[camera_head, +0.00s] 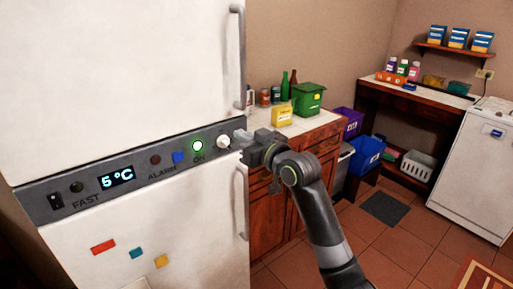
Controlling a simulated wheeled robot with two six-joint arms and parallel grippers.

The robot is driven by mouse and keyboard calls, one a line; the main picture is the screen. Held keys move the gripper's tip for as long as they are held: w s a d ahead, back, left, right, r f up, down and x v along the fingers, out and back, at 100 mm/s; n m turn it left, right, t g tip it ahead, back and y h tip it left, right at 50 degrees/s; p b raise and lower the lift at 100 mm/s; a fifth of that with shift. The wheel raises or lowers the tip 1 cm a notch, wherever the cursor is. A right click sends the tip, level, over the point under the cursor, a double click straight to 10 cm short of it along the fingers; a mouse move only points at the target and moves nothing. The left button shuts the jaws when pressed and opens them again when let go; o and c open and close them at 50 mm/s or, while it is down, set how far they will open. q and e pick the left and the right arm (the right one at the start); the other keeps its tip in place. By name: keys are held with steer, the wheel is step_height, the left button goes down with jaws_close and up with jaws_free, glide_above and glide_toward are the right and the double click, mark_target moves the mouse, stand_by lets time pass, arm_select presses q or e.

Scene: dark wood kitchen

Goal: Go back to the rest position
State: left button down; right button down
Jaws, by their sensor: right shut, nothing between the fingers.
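My right arm comes in from the lower right, and its right gripper (243,137) is shut and empty in front of the fridge's right edge. The white fridge (120,75) fills the left side, with a dark control panel (130,170) across it. The panel display reads 5 °C, and a green ring is lit round the button marked ON. A pale knob (223,141) on the panel sits just left of my fingertips; I cannot tell whether they touch it. My left gripper is not in view.
A wooden counter (300,128) behind my arm holds a green bin (308,98), bottles and a yellow box. Purple and blue bins (367,153) stand beyond it. A white appliance (474,170) is at the right. The tiled floor (410,240) between is mostly open, with a grey mat.

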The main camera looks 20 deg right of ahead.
steer(key=v, duration=0.5)
steer(key=w+d+f+m+g+h, duration=0.15)
steer(key=d+f, duration=0.25)
steer(key=f, duration=0.9)
steer(key=d+f+m+g+h, duration=0.2)
steer(key=d+f+h, duration=0.1)
steer(key=f, duration=0.9)
steer(key=s+d+f+g+h, duration=0.1)
steer(key=s+d+f, duration=0.15)
steer(key=f, duration=0.55)
steer(key=s+d+f+m+g, duration=0.1)
steer(key=s+f, duration=0.3)
steer(key=f, duration=0.3)
steer(key=s+d+f+g+h, duration=0.1)
steer(key=s+f+g, duration=0.15)
steer(key=f, duration=0.55)
steer(key=s+d+f+g, duration=0.2)
steer(key=s+f+g, duration=0.1)
steer(key=s+f, duration=1.55)
steer(key=s+f+g, duration=0.2)
steer(key=s+f, duration=0.2)
steer(key=s, duration=1)
steer(key=s+a+f+g+h, duration=0.1)
steer(key=s+f, duration=0.3)
steer(key=s, duration=1.1)
steer(key=shift+s+a+g+b, duration=0.25)
steer(key=shift+g+b, duration=0.15)
steer(key=shift+g, duration=0.3)
steer(key=shift+f, duration=0.1)
